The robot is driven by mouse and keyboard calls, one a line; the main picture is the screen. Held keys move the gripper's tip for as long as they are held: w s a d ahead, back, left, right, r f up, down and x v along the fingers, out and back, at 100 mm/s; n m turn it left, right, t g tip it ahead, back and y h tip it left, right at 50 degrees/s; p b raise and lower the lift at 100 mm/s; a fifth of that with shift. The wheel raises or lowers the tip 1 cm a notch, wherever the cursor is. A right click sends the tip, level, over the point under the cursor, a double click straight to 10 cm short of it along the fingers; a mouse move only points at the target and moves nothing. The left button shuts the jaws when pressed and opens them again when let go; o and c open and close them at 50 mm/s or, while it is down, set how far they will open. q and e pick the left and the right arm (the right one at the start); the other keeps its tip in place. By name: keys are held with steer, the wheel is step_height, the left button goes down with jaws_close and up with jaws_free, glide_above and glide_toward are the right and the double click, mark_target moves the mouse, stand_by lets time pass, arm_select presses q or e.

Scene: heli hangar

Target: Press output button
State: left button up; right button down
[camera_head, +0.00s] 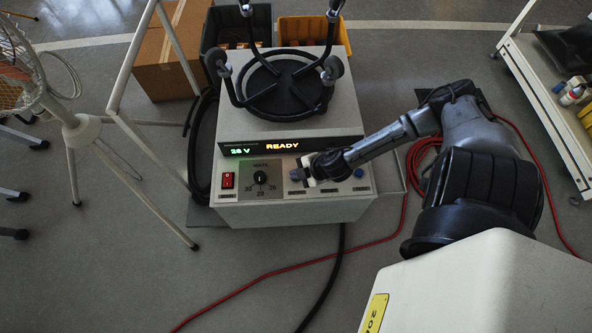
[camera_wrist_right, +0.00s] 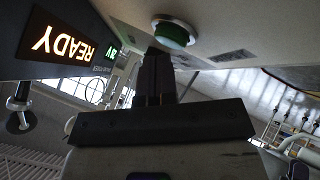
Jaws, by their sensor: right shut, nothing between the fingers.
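A grey power unit (camera_head: 289,107) stands on the floor in the head view. Its display (camera_head: 290,146) reads "28 V" and "READY" and also shows in the right wrist view (camera_wrist_right: 62,47). The front panel carries a red rocker switch (camera_head: 227,180) and a black dial (camera_head: 260,178). In the right wrist view, a round green button (camera_wrist_right: 174,33) in a pale ring sits on the panel. My right gripper (camera_head: 305,171) is shut and empty at the panel; its fingertips (camera_wrist_right: 156,56) are close beside the button. I cannot tell whether they touch it. The gripper covers part of the panel.
A black ring stand (camera_head: 280,88) tops the unit. A cardboard box (camera_head: 170,55) and yellow bin (camera_head: 312,31) stand behind. A red cable (camera_head: 290,262) crosses the floor. A white cart (camera_head: 545,95) stands right.

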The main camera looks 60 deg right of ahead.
steer(key=shift+f, duration=0.4)
stand_by(0.6)
steer(key=shift+r, duration=0.1)
stand_by(0.3)
steer(key=shift+r+p, duration=0.15)
steer(key=shift+p, duration=0.2)
steer(key=shift+r+p, duration=0.6)
steer(key=shift+p, duration=0.25)
steer(key=shift+r, duration=0.1)
step_height(320, 180, up, 5)
steer(key=p, duration=0.6)
